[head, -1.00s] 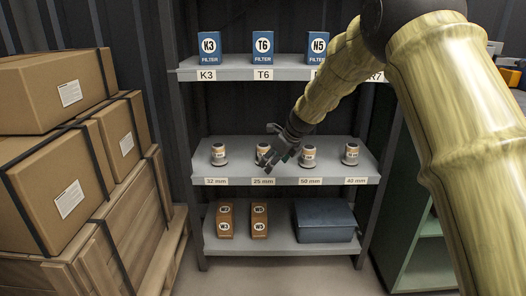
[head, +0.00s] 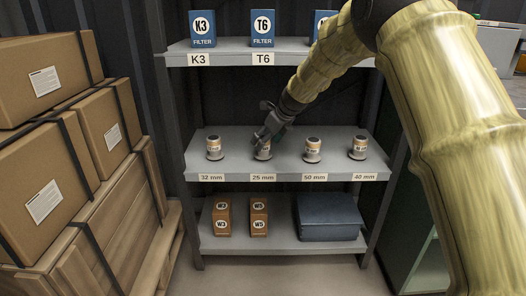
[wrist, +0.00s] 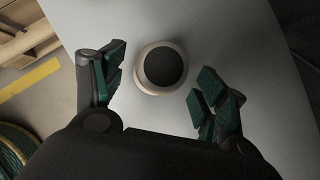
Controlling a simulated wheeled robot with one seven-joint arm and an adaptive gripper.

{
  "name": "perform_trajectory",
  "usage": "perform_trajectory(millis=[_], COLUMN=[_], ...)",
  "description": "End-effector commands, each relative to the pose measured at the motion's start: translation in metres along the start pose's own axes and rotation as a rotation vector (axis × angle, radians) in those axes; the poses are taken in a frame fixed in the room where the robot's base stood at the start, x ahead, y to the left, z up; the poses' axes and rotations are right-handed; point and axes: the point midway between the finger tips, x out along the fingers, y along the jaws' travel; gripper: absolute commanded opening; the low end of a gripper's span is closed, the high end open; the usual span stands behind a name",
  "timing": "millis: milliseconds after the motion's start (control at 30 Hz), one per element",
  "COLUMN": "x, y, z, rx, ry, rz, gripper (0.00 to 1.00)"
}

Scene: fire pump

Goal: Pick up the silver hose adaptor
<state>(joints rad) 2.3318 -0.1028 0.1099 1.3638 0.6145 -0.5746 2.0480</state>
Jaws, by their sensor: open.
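Several hose adaptors stand upright in a row on the middle shelf, each with a tan labelled body, dark top and grey base ring. They are the 32 mm one (head: 214,148), the 25 mm one (head: 263,151), the 50 mm one (head: 312,150) and the 40 mm one (head: 358,148). My gripper (head: 262,137) is open just above the 25 mm adaptor and partly hides it. In the wrist view, an adaptor (wrist: 163,66) shows from above, between and slightly beyond the spread green-padded fingers of my gripper (wrist: 160,84). No finger visibly touches it.
The middle shelf (head: 235,166) is otherwise clear, with size labels on its front edge. Blue filter boxes (head: 263,28) stand on the shelf above. Orange boxes (head: 259,216) and a blue case (head: 329,217) sit below. Stacked cartons (head: 45,85) stand at left.

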Motion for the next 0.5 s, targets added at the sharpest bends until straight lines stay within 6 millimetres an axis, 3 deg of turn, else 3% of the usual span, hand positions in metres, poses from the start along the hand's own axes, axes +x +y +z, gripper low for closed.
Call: perform_trajectory(millis=[233, 500], x=[0.034, 0.037], y=[0.0, 0.0], z=[-0.005, -0.003], rx=[-0.002, -0.001], ry=[0.001, 0.001], rz=[0.0, 0.0], gripper=[0.73, 0.73])
